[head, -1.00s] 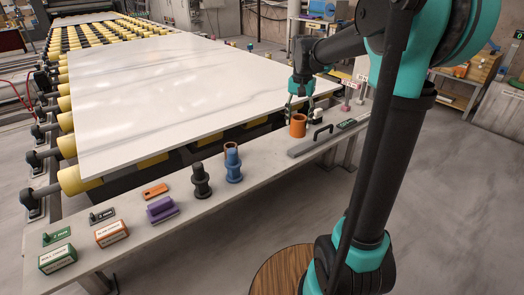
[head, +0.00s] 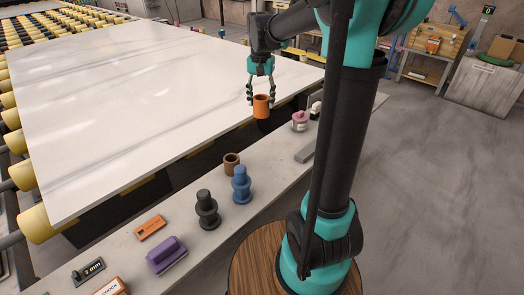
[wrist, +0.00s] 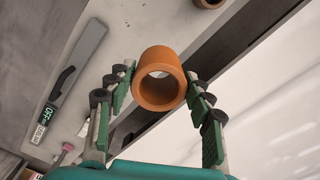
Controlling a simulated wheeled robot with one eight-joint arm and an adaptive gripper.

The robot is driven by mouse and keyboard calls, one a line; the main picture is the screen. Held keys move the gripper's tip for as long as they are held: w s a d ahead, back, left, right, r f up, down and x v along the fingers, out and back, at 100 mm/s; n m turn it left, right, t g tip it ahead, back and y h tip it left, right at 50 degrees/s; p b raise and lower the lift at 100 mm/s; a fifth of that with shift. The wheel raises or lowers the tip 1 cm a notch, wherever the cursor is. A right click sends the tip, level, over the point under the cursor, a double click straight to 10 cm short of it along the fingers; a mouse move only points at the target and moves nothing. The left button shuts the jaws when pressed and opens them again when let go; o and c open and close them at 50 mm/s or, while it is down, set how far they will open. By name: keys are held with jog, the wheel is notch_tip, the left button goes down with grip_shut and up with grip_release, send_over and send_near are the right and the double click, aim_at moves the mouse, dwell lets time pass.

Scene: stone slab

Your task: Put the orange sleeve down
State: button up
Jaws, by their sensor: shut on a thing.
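The orange sleeve (head: 261,108) is a short hollow cylinder, held upright in the air. My gripper (head: 261,98) is shut on it, with a finger on either side. In the wrist view the sleeve (wrist: 160,56) sits between the green finger pads, its round hole facing the camera. Behind it are the grey ledge (wrist: 120,35) and the dark gap beside the white slab. In the head view it hangs in front of the slab's edge, above the ledge; its exact height is unclear.
On the ledge stand a brown sleeve (head: 231,168), a blue stepped piece (head: 241,186), a black one (head: 207,212), a purple block (head: 166,257) and a pink-topped item (head: 299,122). A grey bar (head: 305,154) is partly hidden by my arm. The white slab (head: 130,90) lies alongside.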

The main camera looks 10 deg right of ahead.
notch_tip(320, 180, down, 19)
dwell(0.5)
jog(key=shift+f, duration=0.15)
jog(key=o, duration=1.2)
jog(key=shift+o, duration=0.2)
notch_tip(320, 180, up, 12)
jog(key=s+d+f+n+t, duration=0.2)
jog(key=s+f, duration=0.3)
jog(key=s, duration=0.6)
jog(key=s+d+f+n+t, duration=0.2)
jog(key=s+f, duration=0.2)
jog(key=s, duration=0.7)
jog(key=shift+d+f+n, duration=0.25)
jog(key=shift+f+n, duration=0.1)
jog(key=shift+n, duration=0.05)
jog(key=shift+s, duration=0.1)
